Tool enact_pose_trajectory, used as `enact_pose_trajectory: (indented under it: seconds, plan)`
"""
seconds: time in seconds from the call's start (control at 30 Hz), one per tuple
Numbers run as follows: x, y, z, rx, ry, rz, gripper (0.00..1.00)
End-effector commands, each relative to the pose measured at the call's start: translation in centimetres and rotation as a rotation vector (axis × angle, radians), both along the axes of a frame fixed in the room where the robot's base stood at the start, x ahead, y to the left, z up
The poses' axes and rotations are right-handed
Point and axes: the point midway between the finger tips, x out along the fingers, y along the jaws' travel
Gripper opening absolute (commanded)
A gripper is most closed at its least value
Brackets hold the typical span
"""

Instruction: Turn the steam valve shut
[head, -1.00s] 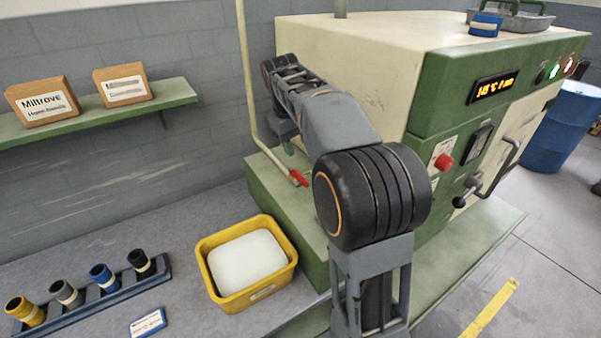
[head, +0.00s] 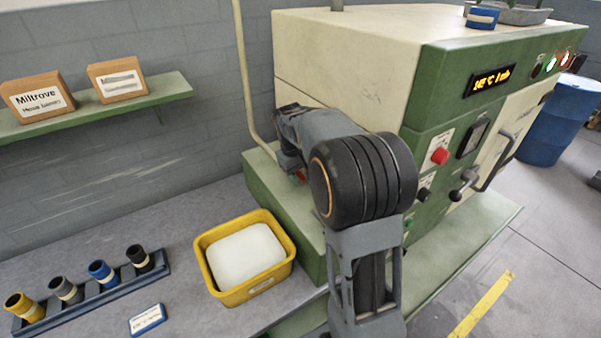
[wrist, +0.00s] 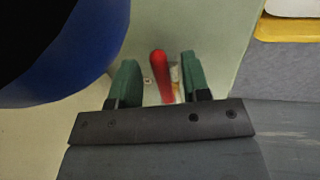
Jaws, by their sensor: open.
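The steam valve's red lever (head: 301,175) is low on the pale machine's left side, near the foot of a thin upright pipe. In the head view only a bit of the lever shows past my arm. In the wrist view the red lever (wrist: 161,70) lies between the two green fingers of my gripper (wrist: 158,64). The fingers are open, with a gap to the lever on each side. The lever's lower end and its mount are hidden behind the gripper's dark crossbar. In the head view my arm hides most of the gripper.
A yellow bin (head: 286,269) with a white block stands left of the machine's green base (head: 262,200). A rack (head: 80,300) of several coloured cylinders is farther left. The thin pipe (head: 243,80) rises beside the machine. A large blue round shape (wrist: 80,60) fills the wrist view's upper left.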

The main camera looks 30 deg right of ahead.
Motion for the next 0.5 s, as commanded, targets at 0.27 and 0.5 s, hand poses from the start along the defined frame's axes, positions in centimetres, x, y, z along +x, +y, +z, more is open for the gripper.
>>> enact_pose_trajectory:
  seconds: [0.27, 0.5]
  plan:
    - [-0.01, -0.02, -0.03, 0.0, 0.0, 0.0, 0.38]
    - [-0.01, -0.01, -0.01, 0.0, 0.0, 0.0, 0.15]
